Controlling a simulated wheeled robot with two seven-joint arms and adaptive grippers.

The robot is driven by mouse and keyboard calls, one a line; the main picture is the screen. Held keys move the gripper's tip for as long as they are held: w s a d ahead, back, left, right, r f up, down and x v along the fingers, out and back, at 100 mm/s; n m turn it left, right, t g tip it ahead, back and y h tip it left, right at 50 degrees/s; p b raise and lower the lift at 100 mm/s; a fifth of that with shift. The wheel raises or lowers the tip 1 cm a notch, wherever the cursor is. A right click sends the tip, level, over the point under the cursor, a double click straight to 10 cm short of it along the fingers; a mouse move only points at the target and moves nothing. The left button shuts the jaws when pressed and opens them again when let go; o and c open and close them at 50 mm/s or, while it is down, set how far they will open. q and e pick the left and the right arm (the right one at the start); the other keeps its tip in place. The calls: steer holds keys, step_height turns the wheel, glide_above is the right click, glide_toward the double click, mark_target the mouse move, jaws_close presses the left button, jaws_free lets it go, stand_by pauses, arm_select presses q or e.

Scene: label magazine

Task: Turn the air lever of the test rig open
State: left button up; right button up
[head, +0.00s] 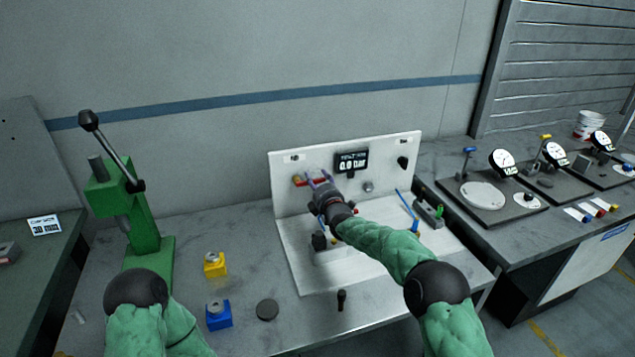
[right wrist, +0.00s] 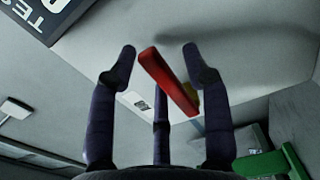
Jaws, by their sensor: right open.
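The test rig (head: 390,151) is a white upright panel on a white base, with a dark display (head: 351,161) that reads about 0.0 bar. The air lever (head: 298,181) is a small red handle at the panel's left. My right gripper (head: 318,177) is open at the panel, just right of the lever in the head view. In the right wrist view the red lever (right wrist: 167,80) lies slantwise between the spread fingers (right wrist: 160,52), with a yellow part behind it. Whether any finger touches it I cannot tell. My left gripper is out of view.
A green lever press (head: 145,225) stands at the left. A yellow block (head: 215,265), a blue block (head: 218,317) and a grey disc (head: 267,310) lie on the bench. Gauge stands (head: 482,195) fill the right bench. A black knob (head: 403,162) sits at the panel's right.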

jaws_close()
